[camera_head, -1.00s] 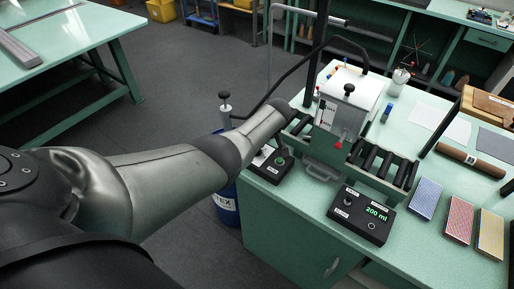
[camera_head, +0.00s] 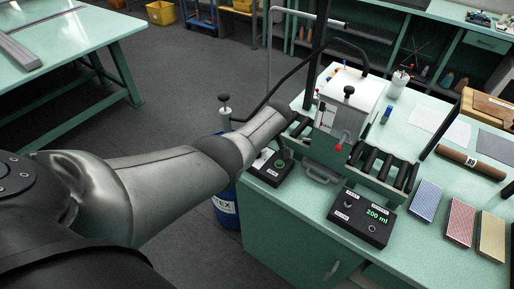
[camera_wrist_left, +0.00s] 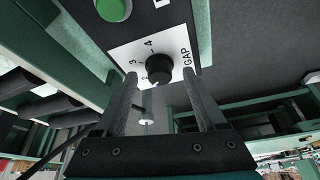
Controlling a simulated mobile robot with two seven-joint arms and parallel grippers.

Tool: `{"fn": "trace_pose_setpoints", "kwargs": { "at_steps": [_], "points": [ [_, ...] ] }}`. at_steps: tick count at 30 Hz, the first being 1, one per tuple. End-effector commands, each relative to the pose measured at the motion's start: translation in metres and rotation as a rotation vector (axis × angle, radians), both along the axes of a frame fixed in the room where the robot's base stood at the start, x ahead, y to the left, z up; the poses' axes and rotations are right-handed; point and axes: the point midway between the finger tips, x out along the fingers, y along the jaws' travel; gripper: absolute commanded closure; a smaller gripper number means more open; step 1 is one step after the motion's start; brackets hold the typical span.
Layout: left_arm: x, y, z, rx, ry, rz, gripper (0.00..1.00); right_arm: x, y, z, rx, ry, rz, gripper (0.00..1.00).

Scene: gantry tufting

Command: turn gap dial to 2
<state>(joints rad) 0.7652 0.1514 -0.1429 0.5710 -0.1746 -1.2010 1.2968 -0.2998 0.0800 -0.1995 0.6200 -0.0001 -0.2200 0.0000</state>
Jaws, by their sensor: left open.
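The gap dial (camera_wrist_left: 159,69) is a black round knob on a white plate marked GAP, with the numbers 3 and 4 readable and another partly hidden by the knob. The dial's pointer is too dark to read. My left gripper (camera_wrist_left: 161,82) is open in the left wrist view, one finger on each side of the dial. I cannot tell whether the fingers touch it. In the head view my left arm reaches to the machine bench, and its fingers are hidden. My right gripper is not in view.
A green button (camera_wrist_left: 113,9) sits near the dial. In the head view, a black box with a green button (camera_head: 279,162) and a box reading 200 ml (camera_head: 362,217) stand on the bench. A white-topped machine (camera_head: 350,95) and rollers (camera_head: 384,165) are behind. Sponge-like blocks (camera_head: 460,217) lie right.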

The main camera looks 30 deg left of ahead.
Motion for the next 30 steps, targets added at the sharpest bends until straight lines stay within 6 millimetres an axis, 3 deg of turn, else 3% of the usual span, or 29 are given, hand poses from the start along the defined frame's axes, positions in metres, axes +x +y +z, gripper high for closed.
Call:
{"fn": "trace_pose_setpoints", "kwargs": {
  "at_steps": [10, 18, 30],
  "points": [
    [-0.002, -0.005, 0.015, 0.000, -0.001, -0.001, 0.27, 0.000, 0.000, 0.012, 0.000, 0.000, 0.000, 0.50],
    [-0.007, -0.019, 0.051, -0.001, -0.003, -0.001, 0.27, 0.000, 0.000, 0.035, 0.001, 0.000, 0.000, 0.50],
    [-0.014, -0.042, 0.106, -0.001, -0.003, 0.000, 0.27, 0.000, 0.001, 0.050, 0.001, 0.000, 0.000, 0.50]
  ]
}}
